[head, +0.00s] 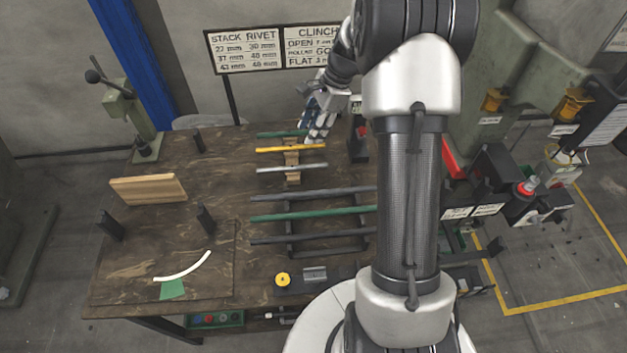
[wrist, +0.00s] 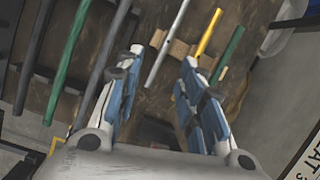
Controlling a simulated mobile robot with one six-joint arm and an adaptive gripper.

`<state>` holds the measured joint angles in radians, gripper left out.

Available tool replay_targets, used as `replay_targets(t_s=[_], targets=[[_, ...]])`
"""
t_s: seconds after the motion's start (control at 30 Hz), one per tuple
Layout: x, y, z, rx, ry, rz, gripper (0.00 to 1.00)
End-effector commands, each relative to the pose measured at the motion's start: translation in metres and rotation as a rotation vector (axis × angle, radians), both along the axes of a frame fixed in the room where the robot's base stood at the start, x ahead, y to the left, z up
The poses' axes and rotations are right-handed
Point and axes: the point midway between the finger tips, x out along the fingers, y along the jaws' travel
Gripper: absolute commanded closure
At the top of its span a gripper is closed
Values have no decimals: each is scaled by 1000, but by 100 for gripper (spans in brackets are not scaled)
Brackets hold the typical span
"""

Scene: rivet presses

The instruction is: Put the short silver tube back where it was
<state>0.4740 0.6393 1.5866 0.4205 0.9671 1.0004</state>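The short silver tube (head: 292,168) lies across a small wooden rack (head: 292,178), in front of a short yellow tube (head: 290,150) and a short green tube (head: 280,134). My gripper (head: 318,138) is above the rack's right end, near the green and yellow tubes in the head view. In the wrist view my gripper (wrist: 160,62) is open and empty. The silver tube (wrist: 168,42) shows beyond and between the fingertips, apart from them as far as I can tell. The yellow tube (wrist: 210,30) and green tube (wrist: 229,55) show to its right.
Long dark and green tubes (head: 310,213) lie on a rack in front. A wooden block (head: 148,189), black posts (head: 206,218) and a curved white strip (head: 185,270) stand or lie left. A black device with a red button (head: 360,140) stands right of my gripper.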

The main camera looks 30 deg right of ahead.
Motion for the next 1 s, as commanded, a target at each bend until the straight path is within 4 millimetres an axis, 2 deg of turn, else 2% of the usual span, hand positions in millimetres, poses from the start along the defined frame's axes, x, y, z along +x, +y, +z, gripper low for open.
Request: replay_targets(t_s=[0.03, 0.2, 0.3, 0.43, 0.57, 0.7, 0.83, 1.0], targets=[[-8, 17, 29, -39, -37, 92, 65], [-56, 69, 100, -173, -144, 435, 65], [-92, 96, 132, -254, -205, 633, 65], [-143, 125, 160, -363, -279, 888, 65], [-197, 146, 174, -473, -348, 1138, 65], [-246, 158, 174, -583, -405, 1375, 65], [-275, 161, 167, -658, -438, 1526, 65], [-290, 162, 162, -700, -453, 1611, 65]])
